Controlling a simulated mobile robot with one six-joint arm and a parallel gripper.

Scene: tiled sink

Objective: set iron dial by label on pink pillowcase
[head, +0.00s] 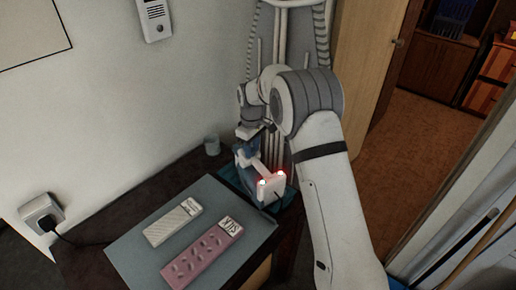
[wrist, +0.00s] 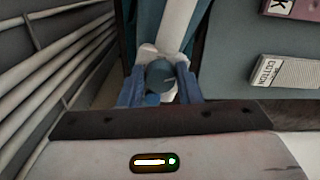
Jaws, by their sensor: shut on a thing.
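The pink pillowcase (head: 203,255) lies folded flat on a grey board, with a dark-lettered label (head: 230,227) at its upper right end that seems to read SILK. In the wrist view only the label's corner shows, with a K (wrist: 290,8). My gripper (wrist: 160,86) has its blue fingers on both sides of a round grey-blue dial (wrist: 160,73) and is shut on it. The dial sits on a white part of the iron (wrist: 178,22), over a teal surface. The dial's markings cannot be read.
A white folded cloth (head: 172,221) with its own label, apparently COTTON, lies beside the pillowcase on the grey board (head: 140,262). A plug with a cord (head: 42,212) is at left. A doorway opens at right.

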